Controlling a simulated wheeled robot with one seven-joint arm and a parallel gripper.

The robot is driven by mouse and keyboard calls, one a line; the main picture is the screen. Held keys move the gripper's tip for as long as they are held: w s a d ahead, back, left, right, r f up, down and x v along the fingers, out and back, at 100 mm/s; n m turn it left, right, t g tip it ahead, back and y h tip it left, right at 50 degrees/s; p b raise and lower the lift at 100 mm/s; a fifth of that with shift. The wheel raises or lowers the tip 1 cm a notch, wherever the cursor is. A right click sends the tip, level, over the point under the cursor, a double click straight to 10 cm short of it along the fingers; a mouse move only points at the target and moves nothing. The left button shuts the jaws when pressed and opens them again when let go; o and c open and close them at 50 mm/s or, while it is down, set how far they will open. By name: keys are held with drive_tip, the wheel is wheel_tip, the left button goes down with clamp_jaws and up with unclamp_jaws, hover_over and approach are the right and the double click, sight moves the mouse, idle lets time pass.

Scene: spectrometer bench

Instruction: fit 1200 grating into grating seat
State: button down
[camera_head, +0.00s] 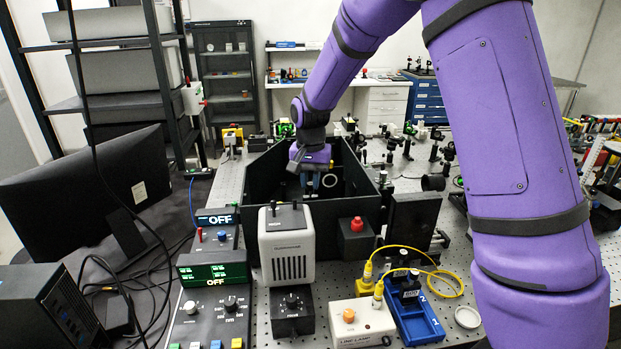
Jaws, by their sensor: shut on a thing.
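My gripper (311,186) is lowered inside the open-topped black spectrometer box (262,170). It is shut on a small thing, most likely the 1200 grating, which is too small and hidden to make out. The grating seat is inside the box, below my gripper, and I cannot make it out behind the near wall. I cannot tell whether the held piece touches the seat. A blue grating holder (424,326) stands at the front right. A black grating with a pale label (410,290) sits in its rear part; the front part, marked 2, looks empty.
A grey lamp housing (287,245) and a black block with a red knob (357,238) stand at the box's near side. A white lamp unit (356,322) with yellow cable is in front. Controllers reading OFF (214,268) and a monitor (80,200) are left. Optics posts crowd the right.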

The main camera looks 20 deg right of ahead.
drive_tip(key=shift+f, duration=0.95)
drive_tip(key=c, duration=1)
unclamp_jaws()
wheel_tip(320, 180, up, 11)
drive_tip(key=shift+f, duration=0.1)
